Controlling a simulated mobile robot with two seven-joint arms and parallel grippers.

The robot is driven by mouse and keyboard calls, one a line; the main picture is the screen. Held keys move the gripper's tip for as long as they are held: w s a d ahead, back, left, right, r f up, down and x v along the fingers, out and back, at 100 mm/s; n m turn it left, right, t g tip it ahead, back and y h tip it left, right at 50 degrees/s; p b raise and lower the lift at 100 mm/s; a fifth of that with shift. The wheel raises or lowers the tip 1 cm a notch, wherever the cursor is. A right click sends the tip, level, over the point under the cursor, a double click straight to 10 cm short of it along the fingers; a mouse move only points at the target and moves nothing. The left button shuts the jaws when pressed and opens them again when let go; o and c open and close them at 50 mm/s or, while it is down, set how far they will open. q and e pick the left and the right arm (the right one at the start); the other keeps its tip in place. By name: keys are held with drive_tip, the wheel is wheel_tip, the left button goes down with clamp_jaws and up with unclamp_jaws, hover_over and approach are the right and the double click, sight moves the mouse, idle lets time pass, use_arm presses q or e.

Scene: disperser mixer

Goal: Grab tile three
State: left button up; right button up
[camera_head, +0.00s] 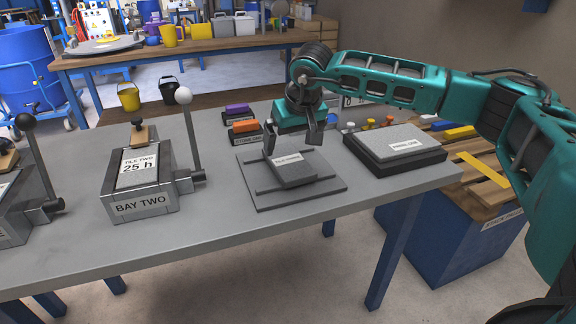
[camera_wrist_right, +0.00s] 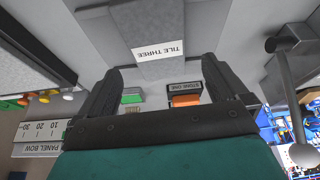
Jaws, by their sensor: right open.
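Tile three (camera_head: 293,176) is a grey block with a white label, lying on a dark grey plate (camera_head: 320,188) on the workbench. In the right wrist view the tile (camera_wrist_right: 170,18) is at the top, with its label reading TILE THREE upside down. My right gripper (camera_head: 293,143) is open and empty, just above the far, labelled end of the tile. In the right wrist view its two fingers (camera_wrist_right: 165,85) are spread wide and the tile lies beyond them. I cannot tell whether they touch it. My left gripper is not in view.
Bay two (camera_head: 142,197), with a white-knobbed lever (camera_head: 189,130), stands to the left of the plate. A speckled grey slab on a black base (camera_head: 394,149) lies to the right. Orange (camera_head: 245,127) and purple (camera_head: 237,108) blocks sit behind. Front bench space is clear.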

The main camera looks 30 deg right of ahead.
sight(288, 159)
drive_tip(key=shift+b+x, duration=0.5)
drive_tip(key=shift+x, duration=2.65)
drive_tip(key=shift+s+d, duration=0.1)
drive_tip(key=shift+d, duration=0.1)
drive_tip(key=shift+c, duration=0.3)
drive_tip(key=shift+r, duration=0.1)
drive_tip(key=c, duration=1.2)
